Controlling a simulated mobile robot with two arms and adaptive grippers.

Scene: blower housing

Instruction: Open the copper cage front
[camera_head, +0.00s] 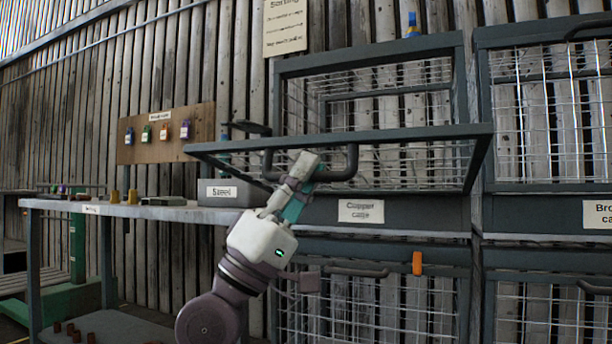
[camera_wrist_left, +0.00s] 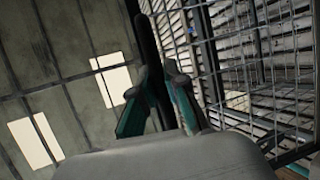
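The copper cage front (camera_head: 420,135) is a grey-framed mesh panel above the "Copper cage" label (camera_head: 360,211). It is tilted outward and down from its top, so the cage stands partly open. A dark bar handle (camera_head: 348,165) sits on its upper rail. My left gripper (camera_head: 305,168) is at the left part of this handle, reaching up from below. In the left wrist view, the two teal-sided fingers (camera_wrist_left: 160,95) are closed around the dark bar (camera_wrist_left: 147,35); the exact contact is partly hidden. My right gripper is not in view.
A neighbouring cage (camera_head: 550,120) stands at the right, and closed lower cages (camera_head: 370,300) with an orange tag (camera_head: 417,263) are below. A grey "Steel" box (camera_head: 225,193) sits on the workbench (camera_head: 150,212) at the left, close to the tilted front.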

